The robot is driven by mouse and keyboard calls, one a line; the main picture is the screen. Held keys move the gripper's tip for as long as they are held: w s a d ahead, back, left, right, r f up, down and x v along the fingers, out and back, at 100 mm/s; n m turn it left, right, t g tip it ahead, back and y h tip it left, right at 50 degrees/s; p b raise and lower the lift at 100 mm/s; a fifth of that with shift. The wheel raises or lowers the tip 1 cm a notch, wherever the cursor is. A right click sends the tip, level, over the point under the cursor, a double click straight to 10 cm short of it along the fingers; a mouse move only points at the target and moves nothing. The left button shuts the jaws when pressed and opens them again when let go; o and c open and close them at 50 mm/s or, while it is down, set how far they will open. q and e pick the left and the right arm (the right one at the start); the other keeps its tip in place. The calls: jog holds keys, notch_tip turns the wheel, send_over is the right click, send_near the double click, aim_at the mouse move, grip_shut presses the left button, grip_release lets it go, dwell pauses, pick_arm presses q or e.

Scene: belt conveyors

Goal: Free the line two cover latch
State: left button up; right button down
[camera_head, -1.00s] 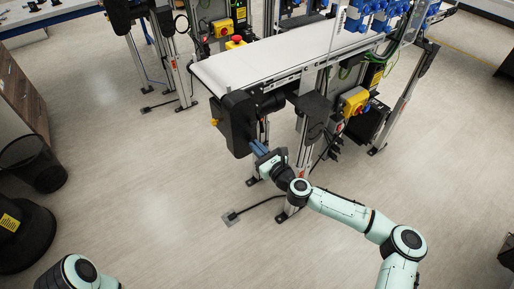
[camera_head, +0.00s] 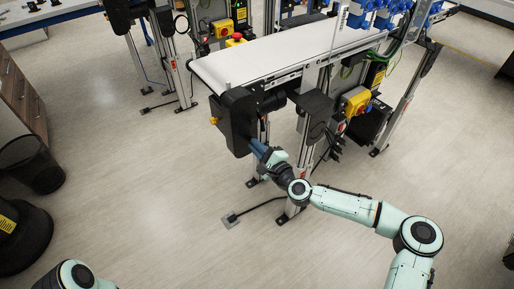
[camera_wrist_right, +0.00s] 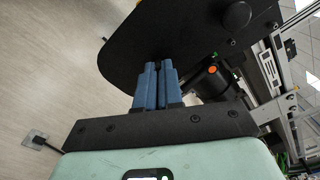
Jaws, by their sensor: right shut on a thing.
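The black cover (camera_head: 238,118) is upright at the near end of the white belt conveyor. It also fills the top of the right wrist view (camera_wrist_right: 140,40). My right gripper (camera_head: 256,148) is at the cover's lower edge. In the right wrist view its blue fingers (camera_wrist_right: 158,66) are nearly together, with a small dark piece between the tips against the cover. I take this piece for the latch; the fingers hide most of it. Only a part of my left arm shows at the bottom left of the head view, and its gripper is out of the picture.
The conveyor's white belt (camera_head: 270,55) runs back to the right. A yellow switch box (camera_head: 355,101) and metal legs stand right of my right gripper. A floor plate with a cable (camera_head: 231,219) lies below. A black bin (camera_head: 32,163) is at the left. The middle floor is clear.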

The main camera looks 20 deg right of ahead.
pick_arm(q)
jog(key=shift+w+a+f+b, duration=0.3)
jog(key=shift+w+f+b, duration=0.1)
jog(key=shift+w+f, duration=0.25)
pick_arm(e)
jog(key=n, duration=0.5)
jog(key=shift+f, duration=0.1)
pick_arm(q)
jog(key=shift+w, duration=0.1)
pick_arm(e)
jog(key=shift+n, duration=0.3)
jog(key=c, duration=1.3)
grip_release()
pick_arm(q)
jog(key=shift+s+d+r+p, duration=0.15)
jog(key=shift+s+r+p, duration=0.35)
jog(key=shift+r, duration=0.05)
jog(key=shift+s+d+r+p, duration=0.15)
jog(key=shift+s+r+p, duration=0.3)
jog(key=shift+r, duration=0.05)
pick_arm(e)
jog(key=v, duration=1.3)
jog(key=shift+s, duration=0.25)
